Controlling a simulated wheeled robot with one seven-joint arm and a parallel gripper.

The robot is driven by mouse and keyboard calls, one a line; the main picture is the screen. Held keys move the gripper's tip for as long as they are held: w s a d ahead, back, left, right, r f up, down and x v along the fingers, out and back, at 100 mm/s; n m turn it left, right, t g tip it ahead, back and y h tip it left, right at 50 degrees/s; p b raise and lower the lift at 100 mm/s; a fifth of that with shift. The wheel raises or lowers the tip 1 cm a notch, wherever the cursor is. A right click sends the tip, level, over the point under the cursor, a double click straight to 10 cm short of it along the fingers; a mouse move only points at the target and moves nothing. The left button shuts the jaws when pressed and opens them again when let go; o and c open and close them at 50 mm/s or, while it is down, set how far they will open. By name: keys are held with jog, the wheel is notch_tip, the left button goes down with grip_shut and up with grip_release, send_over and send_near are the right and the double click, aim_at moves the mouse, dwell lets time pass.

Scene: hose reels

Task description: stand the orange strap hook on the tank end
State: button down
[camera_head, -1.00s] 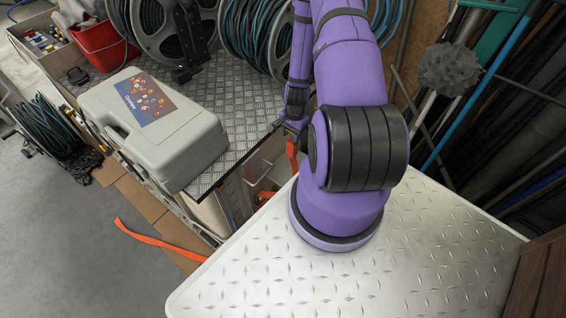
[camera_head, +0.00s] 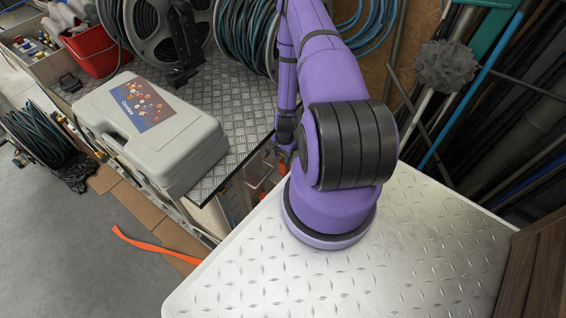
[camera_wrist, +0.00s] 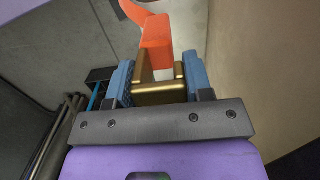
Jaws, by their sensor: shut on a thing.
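In the wrist view my gripper (camera_wrist: 152,84) has its two blue fingers closed on the brass-coloured part of the orange strap hook (camera_wrist: 160,97). The orange strap (camera_wrist: 157,42) runs away from the brass part, up the picture, and bends left at the far end. I cannot make out the tank end in either view.
A grey case (camera_head: 155,130) lies on the tread-plate bench (camera_head: 240,110), with hose reels (camera_head: 165,35) and a red bucket (camera_head: 98,50) behind. An orange strip (camera_head: 150,246) lies on the floor at left. Poles and a grey brush (camera_head: 445,65) stand at right.

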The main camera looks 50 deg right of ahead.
aim_at(283, 161)
jog(key=shift+f, duration=2.7)
jog(key=c, duration=0.5)
grip_release()
jog(key=r, duration=0.8)
jog(key=d+r, duration=0.1)
jog(key=r, duration=0.3)
jog(key=shift+r, duration=0.1)
